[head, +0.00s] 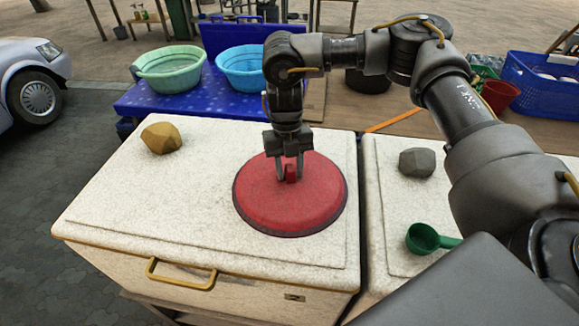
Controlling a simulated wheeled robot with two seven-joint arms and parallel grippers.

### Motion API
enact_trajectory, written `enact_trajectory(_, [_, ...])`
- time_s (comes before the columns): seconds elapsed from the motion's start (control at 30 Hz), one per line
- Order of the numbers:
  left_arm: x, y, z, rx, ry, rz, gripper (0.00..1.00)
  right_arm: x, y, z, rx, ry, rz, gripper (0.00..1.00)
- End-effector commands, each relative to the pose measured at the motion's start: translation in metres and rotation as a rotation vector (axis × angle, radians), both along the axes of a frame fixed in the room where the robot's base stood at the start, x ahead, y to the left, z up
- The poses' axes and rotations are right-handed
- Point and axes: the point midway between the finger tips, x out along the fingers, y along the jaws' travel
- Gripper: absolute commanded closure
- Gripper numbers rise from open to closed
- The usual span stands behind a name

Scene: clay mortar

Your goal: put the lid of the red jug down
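The round red lid (265,207) with a dark rim lies flat on, or very close above, the white speckled top of the chest at the left. A small red knob stands up at its middle. My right gripper (290,172) points straight down at the lid, with one finger on each side of the knob. I cannot tell whether the fingers press on the knob or stand slightly apart from it. The red jug is not recognisable in view. My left gripper is not in view.
The white chest (120,208) also bears a yellowish rock (161,138) at the back left. A second white chest to the right bears a grey rock (417,162) and a green scoop (424,238). Basins (170,70) stand on a blue table behind. The chest top left of the lid is clear.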

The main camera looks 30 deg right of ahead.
Motion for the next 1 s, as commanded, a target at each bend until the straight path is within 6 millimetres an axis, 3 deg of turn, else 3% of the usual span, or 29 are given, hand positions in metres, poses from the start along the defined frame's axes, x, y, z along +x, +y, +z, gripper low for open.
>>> enact_trajectory(0.43, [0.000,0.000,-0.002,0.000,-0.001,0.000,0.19,0.002,0.000,0.010,0.000,-0.002,0.000,0.59])
enact_trajectory(0.8, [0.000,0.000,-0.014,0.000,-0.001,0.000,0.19,0.016,-0.003,0.083,-0.002,-0.006,0.000,0.59])
enact_trajectory(1.0, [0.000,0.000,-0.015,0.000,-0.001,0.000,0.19,0.021,-0.004,0.111,-0.002,-0.003,-0.001,0.59])
